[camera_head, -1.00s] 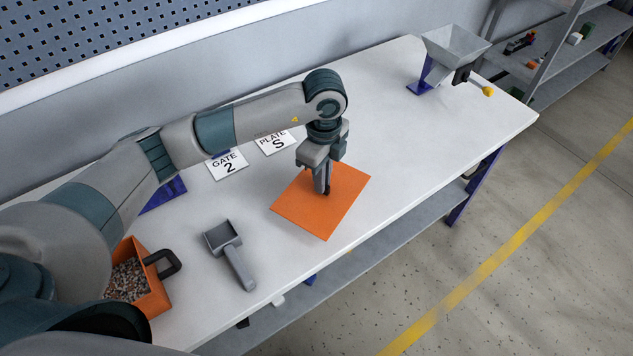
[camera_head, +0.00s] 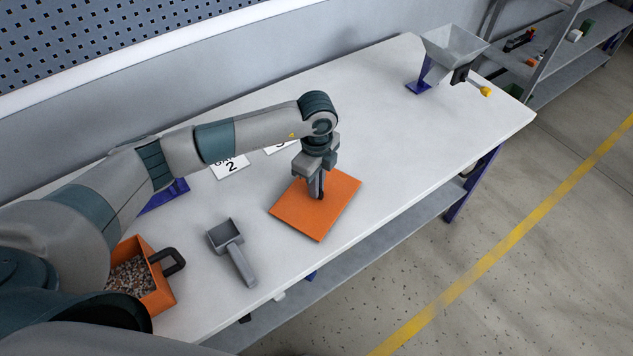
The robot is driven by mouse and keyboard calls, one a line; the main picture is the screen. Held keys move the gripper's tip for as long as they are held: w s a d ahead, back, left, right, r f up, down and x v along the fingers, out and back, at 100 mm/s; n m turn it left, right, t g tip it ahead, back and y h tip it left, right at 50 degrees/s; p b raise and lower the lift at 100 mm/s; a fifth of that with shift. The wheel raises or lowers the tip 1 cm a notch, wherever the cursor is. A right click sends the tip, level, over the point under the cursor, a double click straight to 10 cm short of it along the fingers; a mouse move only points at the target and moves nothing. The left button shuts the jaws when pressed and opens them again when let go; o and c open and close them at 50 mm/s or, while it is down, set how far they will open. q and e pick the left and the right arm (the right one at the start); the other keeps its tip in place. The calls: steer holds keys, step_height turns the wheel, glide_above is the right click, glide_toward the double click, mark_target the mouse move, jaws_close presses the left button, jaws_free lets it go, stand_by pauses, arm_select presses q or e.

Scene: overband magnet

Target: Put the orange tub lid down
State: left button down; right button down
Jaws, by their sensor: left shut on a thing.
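The orange tub lid (camera_head: 301,219) is a flat square plate over the middle of the white table, near its front edge. My left gripper (camera_head: 316,194) points down at the lid's middle and is shut on it, probably by a grip that the fingers hide. The lid looks level and very close to the table top; I cannot tell whether it touches. The orange tub (camera_head: 160,298) stands at the lower left, open, with a dark handle and grey-brown bits inside. My right gripper is not in view.
A grey scoop (camera_head: 233,252) lies between tub and lid. Label cards (camera_head: 230,168) lie behind, partly hidden by my left arm. A grey hopper (camera_head: 452,52) with a yellow-knobbed lever stands at the far right corner. The table (camera_head: 420,130) right of the lid is clear.

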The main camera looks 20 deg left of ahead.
arm_select(q)
steer(key=shift+f, duration=0.3)
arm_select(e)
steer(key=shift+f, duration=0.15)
arm_select(q)
steer(key=c, duration=1.8)
jaws_free()
steer(key=shift+r, duration=0.2)
